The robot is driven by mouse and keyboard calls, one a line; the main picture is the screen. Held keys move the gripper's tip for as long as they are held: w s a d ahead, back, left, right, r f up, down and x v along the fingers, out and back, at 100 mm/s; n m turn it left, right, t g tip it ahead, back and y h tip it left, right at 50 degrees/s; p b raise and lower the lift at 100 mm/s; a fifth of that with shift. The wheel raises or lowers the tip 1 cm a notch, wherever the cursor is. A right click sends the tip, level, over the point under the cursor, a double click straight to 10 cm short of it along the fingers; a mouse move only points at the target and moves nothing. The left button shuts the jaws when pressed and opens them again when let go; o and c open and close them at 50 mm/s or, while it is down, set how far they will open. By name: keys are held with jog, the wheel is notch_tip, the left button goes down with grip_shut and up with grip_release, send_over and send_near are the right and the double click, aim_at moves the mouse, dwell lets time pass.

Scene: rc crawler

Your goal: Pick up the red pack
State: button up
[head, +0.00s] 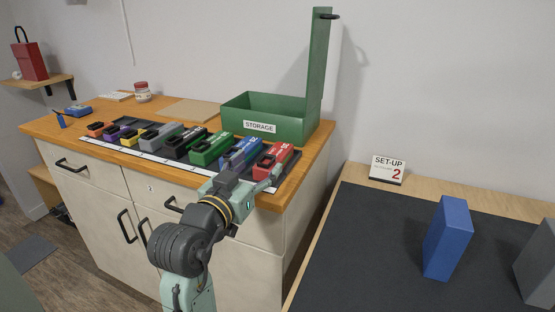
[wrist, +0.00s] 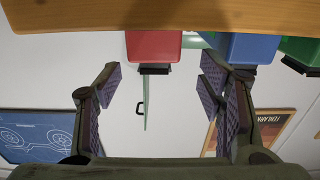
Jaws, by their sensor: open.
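The red pack (head: 274,158) stands at the right end of a row of coloured packs on the wooden counter. My gripper (head: 257,173) is in front of the red pack and partly overlaps it and the blue pack (head: 240,153) in the head view. In the wrist view, which looks upside down, my gripper (wrist: 158,76) is open and empty. The red pack (wrist: 153,47) shows beyond and between the fingers, with its black part toward the picture's middle. I see no finger touching it. The blue pack (wrist: 240,47) is just to its right there, close to one finger.
A green STORAGE box (head: 268,113) with a raised lid stands behind the row. The green pack (head: 211,149) and several others continue left. A dark-topped table (head: 370,235) at right holds a blue block (head: 447,238), a grey block (head: 540,262) and a SET-UP sign (head: 387,169).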

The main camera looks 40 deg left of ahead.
aim_at(269, 157)
jog(key=x, duration=0.1)
jog(key=p+x, duration=0.1)
jog(key=x, duration=0.1)
jog(key=p+x, duration=0.1)
jog(key=x, duration=0.1)
jog(key=shift+d+f, duration=0.1)
jog(key=shift+d, duration=0.2)
jog(key=shift+w+a+f, duration=0.1)
jog(key=shift+w+a, duration=0.05)
jog(key=shift+w, duration=0.3)
jog(key=shift+c, duration=0.4)
jog(key=c, duration=1.4)
